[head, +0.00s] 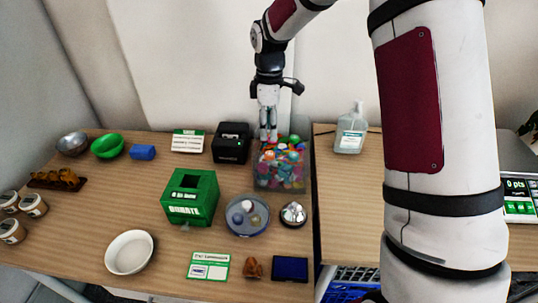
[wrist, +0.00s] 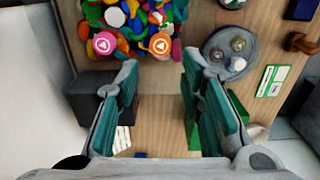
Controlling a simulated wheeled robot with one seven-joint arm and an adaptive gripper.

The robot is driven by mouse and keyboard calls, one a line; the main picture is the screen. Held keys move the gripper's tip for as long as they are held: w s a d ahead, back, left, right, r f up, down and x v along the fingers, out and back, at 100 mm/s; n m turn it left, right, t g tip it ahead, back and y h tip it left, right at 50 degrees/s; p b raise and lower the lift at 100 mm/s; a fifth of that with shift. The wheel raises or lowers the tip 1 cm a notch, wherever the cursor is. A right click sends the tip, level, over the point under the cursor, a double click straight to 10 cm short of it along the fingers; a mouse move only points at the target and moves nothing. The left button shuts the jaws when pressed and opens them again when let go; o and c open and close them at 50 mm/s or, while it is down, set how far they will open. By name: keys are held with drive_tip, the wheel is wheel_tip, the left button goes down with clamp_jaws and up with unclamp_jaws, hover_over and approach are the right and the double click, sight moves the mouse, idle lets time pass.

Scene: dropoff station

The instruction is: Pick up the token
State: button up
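A clear bin (head: 280,184) full of colourful round tokens and bits stands near the table's right edge in the head view. In the wrist view, a pink token (wrist: 104,43) and an orange token (wrist: 160,43), each with a white mark, lie on top of the pile near its lower edge. My gripper (head: 268,138) points down at the back left of the bin in the head view. In the wrist view, my gripper (wrist: 160,65) has its fingers wide apart with nothing between them, and the orange token shows just beyond the gap. Whether the fingertips touch the pile is unclear.
A black printer (head: 231,143) stands left of the bin, close to my gripper. A green donation box (head: 190,196), a round tray (head: 247,230) and a silver bell (head: 293,214) are in front. A sanitizer bottle (head: 351,132) stands on the right counter.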

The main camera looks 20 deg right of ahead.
wheel_tip(320, 180, down, 9)
drive_tip(key=shift+s+r, duration=0.1)
drive_tip(key=shift+r, duration=0.1)
idle(0.3)
drive_tip(key=c, duration=0.5)
